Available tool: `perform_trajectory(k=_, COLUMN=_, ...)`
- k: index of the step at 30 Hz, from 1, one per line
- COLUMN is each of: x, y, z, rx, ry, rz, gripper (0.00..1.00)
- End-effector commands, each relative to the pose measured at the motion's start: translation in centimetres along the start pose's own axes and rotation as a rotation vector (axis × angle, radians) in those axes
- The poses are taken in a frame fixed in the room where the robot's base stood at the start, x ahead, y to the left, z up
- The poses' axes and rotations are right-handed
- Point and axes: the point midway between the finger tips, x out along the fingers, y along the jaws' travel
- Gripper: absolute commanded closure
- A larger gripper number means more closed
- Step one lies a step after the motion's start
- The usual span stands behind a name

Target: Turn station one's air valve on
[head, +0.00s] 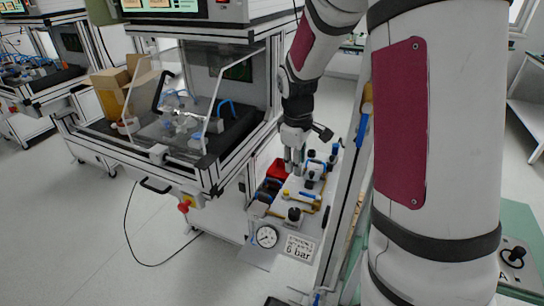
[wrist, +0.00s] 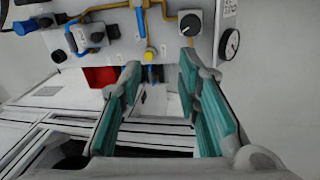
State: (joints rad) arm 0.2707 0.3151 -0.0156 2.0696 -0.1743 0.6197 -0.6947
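A white air panel (head: 276,222) stands at the right end of the bench in the head view. A small blue lever (wrist: 142,22) sits on the yellow piping (wrist: 165,14) in the wrist view; I cannot tell for certain whether it is station one's air valve. A black round knob (wrist: 190,23) is right of it, and a yellow knob (wrist: 149,54) is below it. My gripper (wrist: 160,63) is open and empty, with its teal-padded fingers apart below the panel fittings. In the head view my gripper (head: 293,168) is over the panel's far part. No valve label is readable.
A pressure gauge (head: 267,236) and a "6 bar" sign (head: 300,247) are at the panel's near edge. A blue-capped unit (wrist: 72,38) and a red box (wrist: 100,77) are near the left finger. A bench with a clear guard (head: 182,115) stands to the left.

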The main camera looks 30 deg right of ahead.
Motion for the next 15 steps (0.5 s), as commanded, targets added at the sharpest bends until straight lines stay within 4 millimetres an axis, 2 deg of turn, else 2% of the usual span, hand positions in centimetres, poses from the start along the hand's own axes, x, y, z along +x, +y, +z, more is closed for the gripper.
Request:
perform_trajectory(k=1, x=0.1, y=0.8, z=0.6, rx=-0.024, ry=-0.005, rz=-0.001, gripper=0.69)
perform_trajectory(k=6, x=2.1, y=2.6, z=1.0, rx=-0.093, ry=0.0, rz=0.011, gripper=0.69)
perform_trajectory(k=15, x=4.1, y=3.3, z=1.0, rx=-0.12, ry=0.002, rz=0.016, gripper=0.69)
